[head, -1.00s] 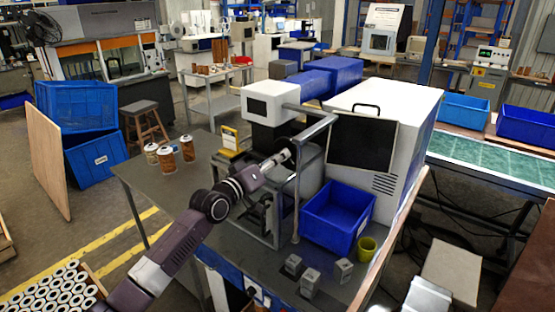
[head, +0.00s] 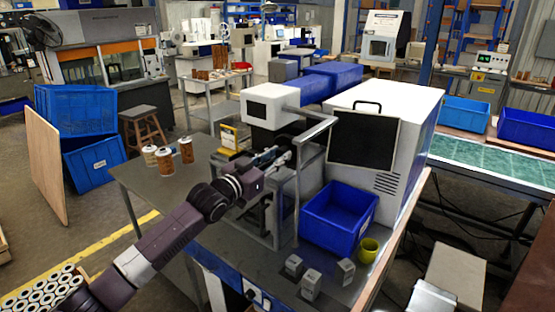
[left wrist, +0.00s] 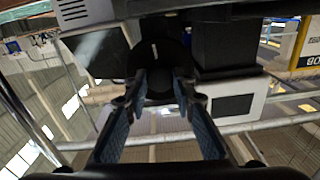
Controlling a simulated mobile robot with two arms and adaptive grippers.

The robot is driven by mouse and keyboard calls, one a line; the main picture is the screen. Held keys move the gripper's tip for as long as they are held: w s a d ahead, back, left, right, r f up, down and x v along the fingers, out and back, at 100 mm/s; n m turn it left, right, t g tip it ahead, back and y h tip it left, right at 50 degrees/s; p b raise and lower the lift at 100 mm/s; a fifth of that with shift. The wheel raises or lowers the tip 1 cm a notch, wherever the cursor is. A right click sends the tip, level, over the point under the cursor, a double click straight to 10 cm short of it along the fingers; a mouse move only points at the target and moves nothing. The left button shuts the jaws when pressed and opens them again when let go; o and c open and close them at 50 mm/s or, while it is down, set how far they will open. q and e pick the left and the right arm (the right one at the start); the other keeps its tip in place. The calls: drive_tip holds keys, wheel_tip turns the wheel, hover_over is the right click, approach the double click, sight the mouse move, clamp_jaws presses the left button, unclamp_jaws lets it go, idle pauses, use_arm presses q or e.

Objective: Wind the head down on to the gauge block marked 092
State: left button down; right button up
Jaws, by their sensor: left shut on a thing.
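My left gripper (head: 283,156) reaches into the grey tube frame of the machine, below its white head box (head: 268,104). In the left wrist view, its two fingers (left wrist: 160,82) close on the middle of a round black wheel (left wrist: 143,56) with a short white line on its face. In the head view the wheel is mostly hidden by the fingers and frame. Grey gauge blocks stand on the front of the bench: one at left (head: 294,265), one in front (head: 311,285), one at right (head: 346,271). Their markings are too small to read. My right gripper is not in view.
A large white cabinet (head: 410,120) stands behind. The grey bench (head: 160,195) is clear at left; frame posts surround the gripper.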

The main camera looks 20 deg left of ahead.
use_arm(q)
drive_tip(key=m, duration=0.3)
drive_tip(key=shift+m, duration=0.4)
drive_tip(key=m+p, duration=0.1)
drive_tip(key=m, duration=0.3)
drive_tip(key=shift+m, duration=0.3)
drive_tip(key=m, duration=0.3)
drive_tip(key=shift+f+m+p, duration=0.1)
drive_tip(key=shift+m+p, duration=0.3)
drive_tip(key=m+p, duration=0.1)
drive_tip(key=m, duration=0.3)
drive_tip(key=shift+m+h, duration=0.3)
drive_tip(key=m, duration=0.4)
drive_tip(key=shift+m+p, duration=0.3)
drive_tip(key=shift+p, duration=0.1)
drive_tip(key=m, duration=0.3)
drive_tip(key=shift+m+p, duration=0.3)
drive_tip(key=shift+p, duration=0.1)
drive_tip(key=m, duration=0.3)
drive_tip(key=shift+f+m+p, duration=0.1)
drive_tip(key=shift+m+p, duration=0.2)
drive_tip(key=shift+p, duration=0.05)
drive_tip(key=shift+m+g+p, duration=0.3)
drive_tip(key=shift+m+p, duration=0.1)
drive_tip(key=shift+m, duration=1.4)
